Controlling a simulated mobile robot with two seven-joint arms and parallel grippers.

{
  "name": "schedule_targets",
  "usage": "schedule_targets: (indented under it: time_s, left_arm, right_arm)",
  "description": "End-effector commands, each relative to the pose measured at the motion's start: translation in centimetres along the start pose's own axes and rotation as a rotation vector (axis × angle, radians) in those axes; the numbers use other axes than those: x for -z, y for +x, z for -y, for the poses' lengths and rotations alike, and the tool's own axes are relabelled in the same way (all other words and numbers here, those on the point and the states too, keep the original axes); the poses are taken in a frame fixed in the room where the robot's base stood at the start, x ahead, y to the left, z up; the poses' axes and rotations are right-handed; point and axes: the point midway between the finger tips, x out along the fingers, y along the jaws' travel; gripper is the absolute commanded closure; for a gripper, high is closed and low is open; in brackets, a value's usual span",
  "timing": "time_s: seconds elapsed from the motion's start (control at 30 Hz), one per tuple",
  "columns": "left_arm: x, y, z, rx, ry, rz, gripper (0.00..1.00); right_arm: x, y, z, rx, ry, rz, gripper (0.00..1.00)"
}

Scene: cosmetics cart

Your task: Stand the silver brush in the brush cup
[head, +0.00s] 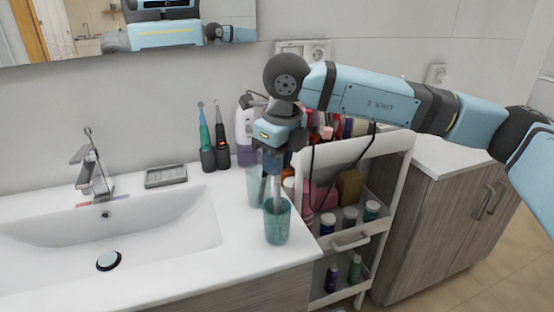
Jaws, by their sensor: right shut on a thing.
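The brush cup is a translucent teal cup (277,228) standing upright on the counter near its right front corner. My right gripper (273,172) points down just above the cup and is shut on the silver brush (275,189). The brush is a thin grey rod, close to upright. Its lower end reaches down to the cup's mouth and seems to be inside it; how deep is hard to tell. The brush's upper part is hidden by the gripper. My left gripper is not in view.
A second pale teal cup (254,188) stands close behind. Two electric toothbrushes (206,140) and a soap dish (166,176) stand along the wall, left of a white and purple bottle (244,130). A white cart (348,240) full of cosmetics is to the right. The sink (150,240) is left.

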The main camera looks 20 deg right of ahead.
Motion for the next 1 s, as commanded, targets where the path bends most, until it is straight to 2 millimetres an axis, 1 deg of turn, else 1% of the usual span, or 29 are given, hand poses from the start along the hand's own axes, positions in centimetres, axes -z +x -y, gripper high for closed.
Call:
schedule_targets:
  time_s: [0.1, 0.13, 0.23, 0.27, 0.53, 0.67, 0.77, 1.0]
  left_arm:
    - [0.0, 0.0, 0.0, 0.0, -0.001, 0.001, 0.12]
    - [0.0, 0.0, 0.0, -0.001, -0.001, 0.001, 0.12]
    - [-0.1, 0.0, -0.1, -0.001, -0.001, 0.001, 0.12]
    - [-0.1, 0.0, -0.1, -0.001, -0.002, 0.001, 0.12]
    - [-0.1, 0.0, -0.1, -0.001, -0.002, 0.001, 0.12]
    - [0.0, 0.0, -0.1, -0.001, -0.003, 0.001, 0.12]
    - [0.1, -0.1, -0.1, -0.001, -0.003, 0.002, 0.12]
    - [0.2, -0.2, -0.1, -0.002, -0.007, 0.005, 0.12]
  right_arm:
    - [0.0, 0.0, 0.0, 0.0, 0.0, 0.0, 1.0]
    - [0.0, 0.0, 0.0, 0.0, 0.0, 0.0, 0.76]
    - [0.0, 0.0, 0.0, 0.0, 0.0, 0.0, 0.53]
    - [0.0, 0.0, 0.0, 0.0, 0.0, 0.0, 0.51]
    - [0.0, -0.1, 0.0, 0.0, 0.0, 0.0, 0.51]
    - [-0.1, -1.2, 0.0, 0.0, 0.0, 0.002, 0.51]
    - [-0.1, -2.9, 0.0, 0.0, 0.0, 0.002, 0.51]
    - [-0.1, -8.6, 0.0, 0.001, 0.0, 0.002, 0.51]
